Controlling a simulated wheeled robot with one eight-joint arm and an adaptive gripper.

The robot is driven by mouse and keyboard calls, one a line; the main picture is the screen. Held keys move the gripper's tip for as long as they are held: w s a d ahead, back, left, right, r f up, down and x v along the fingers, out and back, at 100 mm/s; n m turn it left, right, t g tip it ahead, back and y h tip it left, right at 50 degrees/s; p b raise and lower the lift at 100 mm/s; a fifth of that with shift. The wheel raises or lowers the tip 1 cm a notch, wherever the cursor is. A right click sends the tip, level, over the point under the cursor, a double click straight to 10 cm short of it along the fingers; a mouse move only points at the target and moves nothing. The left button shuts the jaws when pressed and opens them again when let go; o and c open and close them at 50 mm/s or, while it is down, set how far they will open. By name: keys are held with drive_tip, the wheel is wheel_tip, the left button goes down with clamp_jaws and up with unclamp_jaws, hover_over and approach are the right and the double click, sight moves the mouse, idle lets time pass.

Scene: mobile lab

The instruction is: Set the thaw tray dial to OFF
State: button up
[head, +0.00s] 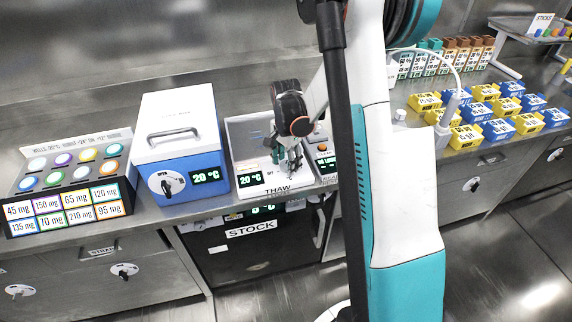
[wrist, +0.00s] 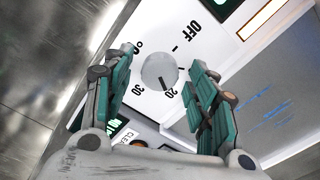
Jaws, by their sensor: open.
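The thaw tray (head: 240,133) is a white unit on the counter, with a THAW label and a green 20 °C display (head: 250,179). Its round grey dial (wrist: 160,72) shows in the wrist view, on a white panel. The dial's dark mark points toward the 20 label (wrist: 171,93). The OFF label (wrist: 188,24) lies up and to the right of the dial; the 30 label is at lower left. My gripper (wrist: 159,57) is open, with one teal finger on each side of the dial. I cannot tell whether they touch it. In the head view my gripper (head: 288,160) hangs over the tray's front and hides the dial.
A blue-and-white box (head: 180,130) with its own dial and display stands left of the tray. A rack of coloured wells (head: 72,180) is farther left. A small control box (head: 323,160) is close on the right. Yellow and blue boxes (head: 490,110) fill the right counter.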

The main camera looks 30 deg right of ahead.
drive_tip(key=shift+f, duration=0.25)
drive_tip(key=c, duration=1.1)
